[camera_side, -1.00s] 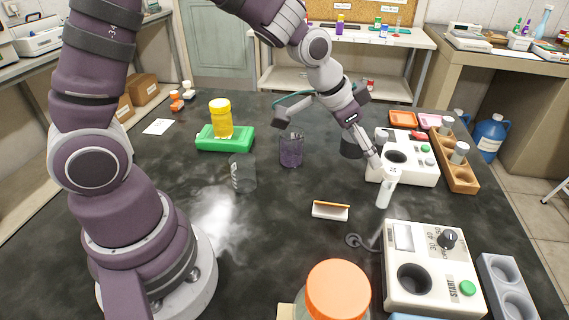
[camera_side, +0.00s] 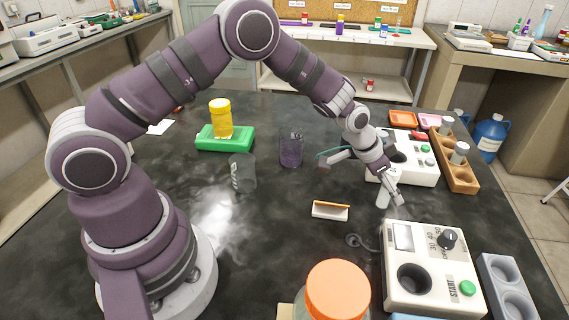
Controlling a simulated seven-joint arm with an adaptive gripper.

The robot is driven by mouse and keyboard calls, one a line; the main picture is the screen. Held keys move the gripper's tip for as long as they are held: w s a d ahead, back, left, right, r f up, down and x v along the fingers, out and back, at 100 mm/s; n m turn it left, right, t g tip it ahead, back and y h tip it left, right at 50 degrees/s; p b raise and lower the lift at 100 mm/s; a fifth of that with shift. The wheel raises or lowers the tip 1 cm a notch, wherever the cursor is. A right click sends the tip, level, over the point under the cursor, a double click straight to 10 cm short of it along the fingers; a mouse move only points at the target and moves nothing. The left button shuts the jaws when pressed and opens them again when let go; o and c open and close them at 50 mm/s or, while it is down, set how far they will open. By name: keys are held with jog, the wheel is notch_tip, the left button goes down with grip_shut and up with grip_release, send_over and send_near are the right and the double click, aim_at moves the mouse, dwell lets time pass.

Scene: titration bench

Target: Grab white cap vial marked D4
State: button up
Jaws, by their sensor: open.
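A small clear vial (camera_side: 383,199) stands on the dark bench between the two white machines. Its white cap is now mostly hidden behind my gripper, and I cannot read any mark on it. My gripper (camera_side: 391,190) is open, with its visible finger end in front of the vial's top. I cannot tell whether it touches the vial. Two more vials with pale caps (camera_side: 447,125) (camera_side: 460,151) stand in the wooden rack (camera_side: 457,176) at the right; their marks are unreadable too.
The near machine (camera_side: 425,290) with a knob and green button stands close to the vial. The far machine (camera_side: 428,172) is behind it.

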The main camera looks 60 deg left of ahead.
grip_shut()
jog(key=shift+r, duration=0.1)
